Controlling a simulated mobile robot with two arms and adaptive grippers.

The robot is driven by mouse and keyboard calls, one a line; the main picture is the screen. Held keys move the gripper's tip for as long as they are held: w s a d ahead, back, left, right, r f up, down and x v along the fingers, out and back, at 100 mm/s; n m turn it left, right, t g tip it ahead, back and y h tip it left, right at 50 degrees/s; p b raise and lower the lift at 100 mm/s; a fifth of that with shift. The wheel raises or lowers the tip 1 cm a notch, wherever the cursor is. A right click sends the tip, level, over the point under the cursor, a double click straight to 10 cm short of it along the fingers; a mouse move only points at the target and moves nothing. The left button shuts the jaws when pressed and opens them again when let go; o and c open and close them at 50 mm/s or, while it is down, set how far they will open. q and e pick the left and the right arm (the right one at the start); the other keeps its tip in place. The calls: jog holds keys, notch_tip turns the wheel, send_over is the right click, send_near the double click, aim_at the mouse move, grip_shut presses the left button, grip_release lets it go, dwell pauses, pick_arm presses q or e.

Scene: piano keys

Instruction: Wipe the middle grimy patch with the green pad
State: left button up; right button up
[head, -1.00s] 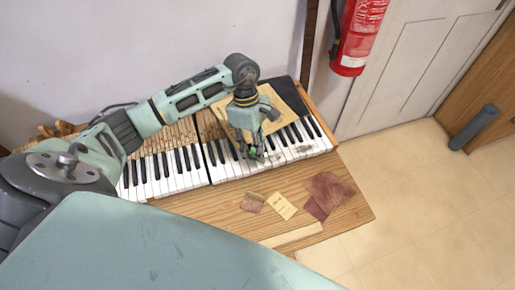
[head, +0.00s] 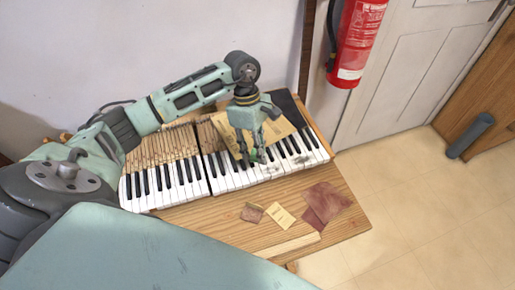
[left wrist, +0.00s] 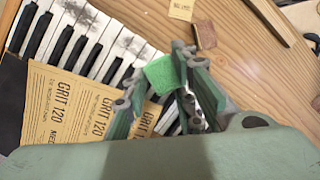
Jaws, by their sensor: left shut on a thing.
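My left gripper (head: 257,152) is shut on the green pad (left wrist: 161,74), which sticks out between its fingertips in the left wrist view. In the head view the green pad (head: 253,153) is a small green spot low over the white piano keys (head: 163,190). I cannot tell whether the pad touches them. Dark grimy patches mark the keys to the right of the gripper in the head view. In the left wrist view, one patch (left wrist: 131,43) lies up and left of the pad and another (left wrist: 82,13) farther off. Any patch under the gripper is hidden. My right gripper is out of view.
Sandpaper sheets marked GRIT 120 (left wrist: 65,100) lie behind the keys, close to the gripper. Reddish scraps (head: 325,203) and a pale card (head: 285,217) lie on the wooden bench (head: 225,233) in front. A red fire extinguisher (head: 357,40) hangs at the right.

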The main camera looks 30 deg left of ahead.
pick_arm(q)
jog(key=shift+s+f+t+y+b, duration=0.15)
jog(key=shift+f+t+y+b, duration=0.15)
jog(key=shift+f+t+b, duration=0.4)
jog(key=shift+s+d+r+b, duration=0.1)
jog(key=shift+b, duration=0.3)
jog(key=shift+r, duration=0.1)
